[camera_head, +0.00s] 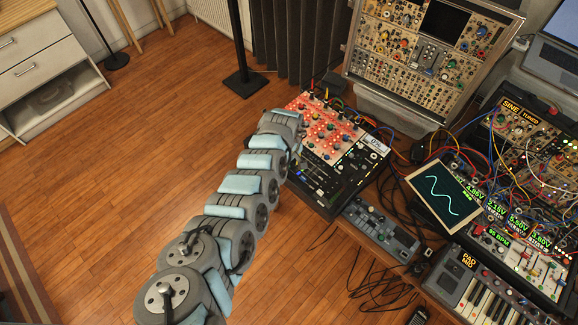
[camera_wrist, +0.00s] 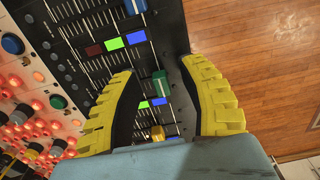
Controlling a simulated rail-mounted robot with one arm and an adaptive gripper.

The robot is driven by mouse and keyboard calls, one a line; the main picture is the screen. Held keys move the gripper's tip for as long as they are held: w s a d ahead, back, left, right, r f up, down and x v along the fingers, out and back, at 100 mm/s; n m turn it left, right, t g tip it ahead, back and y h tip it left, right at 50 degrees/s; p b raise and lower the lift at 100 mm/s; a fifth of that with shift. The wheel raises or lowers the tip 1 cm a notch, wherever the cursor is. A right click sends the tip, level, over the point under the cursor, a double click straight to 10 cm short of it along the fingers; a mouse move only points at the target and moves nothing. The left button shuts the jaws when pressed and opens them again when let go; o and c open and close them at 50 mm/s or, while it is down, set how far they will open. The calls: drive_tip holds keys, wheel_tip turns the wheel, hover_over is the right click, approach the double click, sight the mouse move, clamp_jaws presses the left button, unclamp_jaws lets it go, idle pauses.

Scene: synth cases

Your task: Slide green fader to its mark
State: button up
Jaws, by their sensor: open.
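The green fader (camera_wrist: 160,84) stands up from a slot in the black mixer panel (camera_head: 348,172). In the wrist view, my gripper (camera_wrist: 158,67) is open, with one yellow finger on each side of the green fader, apparently not touching it. A bright green mark (camera_wrist: 114,44) lies between a dark red mark (camera_wrist: 95,50) and a blue mark (camera_wrist: 136,38) on the panel. A smaller green patch (camera_wrist: 143,105) and blue patch (camera_wrist: 158,101) lie nearer the palm. In the head view my arm's end hides the gripper's fingers.
A blue fader (camera_wrist: 135,6) and a yellow fader (camera_wrist: 157,132) stand on the same panel. Lit red knobs (camera_wrist: 15,115) lie to the left in the wrist view. Cables and a small grey synth (camera_head: 380,228) sit beside the mixer. Open wooden floor (camera_head: 130,150) lies to the left.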

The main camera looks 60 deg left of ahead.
drive_tip(key=shift+f, duration=0.15)
clamp_jaws()
idle(0.4)
